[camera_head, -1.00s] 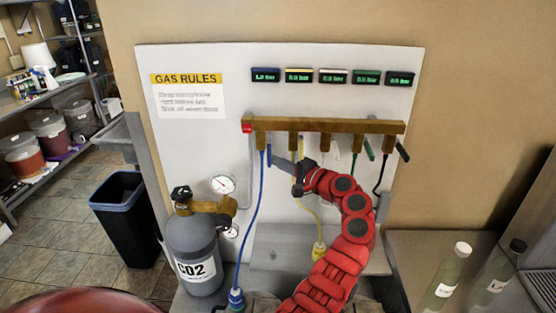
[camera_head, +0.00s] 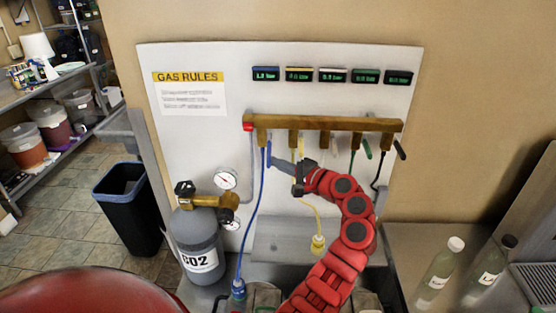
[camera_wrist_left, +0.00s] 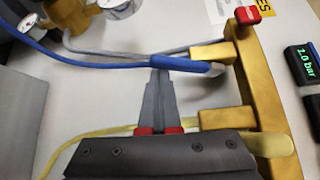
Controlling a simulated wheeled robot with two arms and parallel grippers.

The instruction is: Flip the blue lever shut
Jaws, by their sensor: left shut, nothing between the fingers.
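The blue lever (camera_head: 269,153) hangs down at the leftmost valve of the brass manifold (camera_head: 325,124), beside the blue hose (camera_head: 257,200). In the left wrist view the blue lever (camera_wrist_left: 180,63) runs along the hose, with its grey end by the brass valve (camera_wrist_left: 212,54). My left gripper (camera_head: 274,160) is just right of the lever, fingers shut and empty. In the left wrist view its fingertips (camera_wrist_left: 160,74) reach the lever's side; whether they touch I cannot tell. My right gripper is not in view.
Yellow (camera_head: 300,148), green (camera_head: 367,148) and black (camera_head: 401,148) levers sit to the right on the manifold. A grey CO2 cylinder (camera_head: 197,240) with gauges stands at left. Bottles (camera_head: 438,262) stand on the right counter. Pressure displays (camera_head: 266,74) hang above.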

